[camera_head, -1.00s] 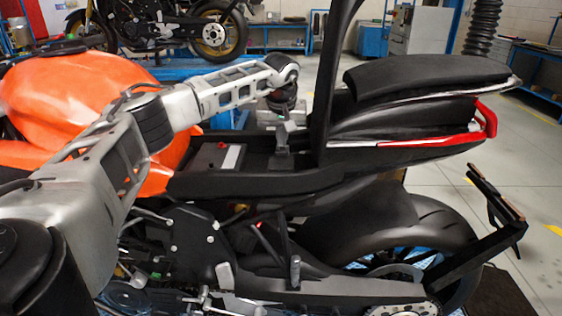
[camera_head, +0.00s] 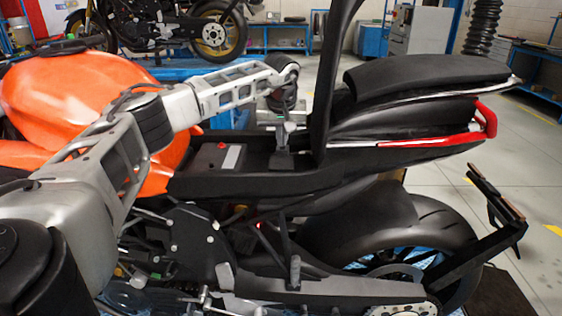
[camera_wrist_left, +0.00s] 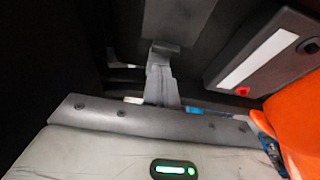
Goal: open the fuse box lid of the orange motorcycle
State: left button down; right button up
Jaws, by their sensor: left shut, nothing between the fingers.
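The orange motorcycle (camera_head: 85,95) stands across the head view with its seat panel (camera_head: 327,75) raised upright. Under it is an open black bay (camera_head: 255,183). My left gripper (camera_head: 283,160) reaches down into the bay, shut and empty, just left of the raised panel. In the left wrist view its fingers (camera_wrist_left: 160,52) point at a flat dark grey surface (camera_wrist_left: 180,22), which may be the fuse box lid; I cannot tell whether they touch. No lid edge shows clearly as raised. My right gripper is not in view.
A black box with a white strip and red cap (camera_head: 222,157) sits in the bay left of the gripper; it also shows in the left wrist view (camera_wrist_left: 262,55). The tail seat (camera_head: 430,80) lies to the right. A second motorcycle (camera_head: 165,25) stands behind.

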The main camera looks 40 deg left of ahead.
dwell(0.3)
pick_arm(q)
jog(key=shift+f, duration=1.5)
jog(key=shift+r, duration=0.15)
jog(key=shift+s+d+r+p, duration=0.2)
jog(key=shift+r+p, duration=0.2)
jog(key=shift+p, duration=0.25)
jog(key=shift+r, duration=0.1)
jog(key=shift+s, duration=0.1)
